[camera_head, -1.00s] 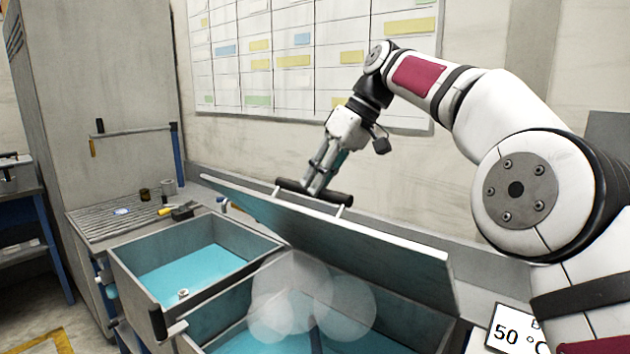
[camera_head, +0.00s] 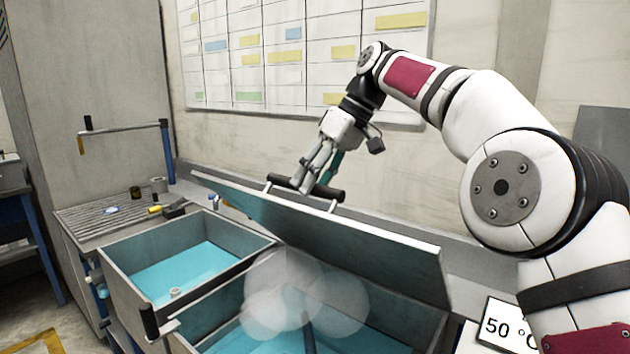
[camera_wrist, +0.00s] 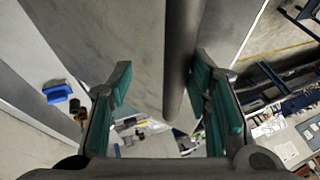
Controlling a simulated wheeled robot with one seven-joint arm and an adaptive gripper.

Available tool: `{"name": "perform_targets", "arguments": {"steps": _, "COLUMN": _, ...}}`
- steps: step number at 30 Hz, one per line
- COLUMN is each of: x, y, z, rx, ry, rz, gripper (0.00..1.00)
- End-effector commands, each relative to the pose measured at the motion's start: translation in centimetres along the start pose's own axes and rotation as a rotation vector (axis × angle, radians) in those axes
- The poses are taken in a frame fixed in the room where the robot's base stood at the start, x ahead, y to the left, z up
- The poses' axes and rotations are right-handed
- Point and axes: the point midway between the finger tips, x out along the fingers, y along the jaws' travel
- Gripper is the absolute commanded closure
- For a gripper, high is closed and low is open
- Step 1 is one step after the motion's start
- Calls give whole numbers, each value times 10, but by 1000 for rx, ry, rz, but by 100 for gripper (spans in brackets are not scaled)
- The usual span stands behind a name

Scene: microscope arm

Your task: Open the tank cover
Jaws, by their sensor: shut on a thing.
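The grey tank cover (camera_head: 380,245) stands tilted up over the right tank (camera_head: 228,308), its raised edge toward the wall side. A black bar handle (camera_head: 333,193) on two metal posts is on the cover's back face. My gripper (camera_head: 318,181) is at this handle, its fingers coming down from above. In the wrist view the handle (camera_wrist: 179,60) runs between the teal-padded fingers (camera_wrist: 160,95), close to the right finger, with a gap to the left one. The cover's surface (camera_wrist: 120,45) fills the upper part there. Contact at the fingertips is hard to see.
Pale steam (camera_head: 300,295) rises from the right tank. An open left tank (camera_head: 120,285) holds blue liquid. A ribbed drainboard (camera_head: 95,215) with small items lies beyond it. A sign (camera_head: 503,325) reading 50 °C stands at lower right. A wall chart hangs behind my arm.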

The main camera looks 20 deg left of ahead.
Motion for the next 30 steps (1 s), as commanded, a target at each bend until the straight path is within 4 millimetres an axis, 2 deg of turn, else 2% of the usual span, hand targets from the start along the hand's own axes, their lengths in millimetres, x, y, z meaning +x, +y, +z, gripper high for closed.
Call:
{"name": "perform_targets", "arguments": {"steps": 15, "x": -30, "y": 2, "z": 1, "rx": 3, "ry": 2, "rz": 5, "gripper": 60}}
{"name": "perform_targets", "arguments": {"steps": 30, "x": -73, "y": 54, "z": 60, "rx": 5, "ry": 0, "rz": 3, "gripper": 60}}
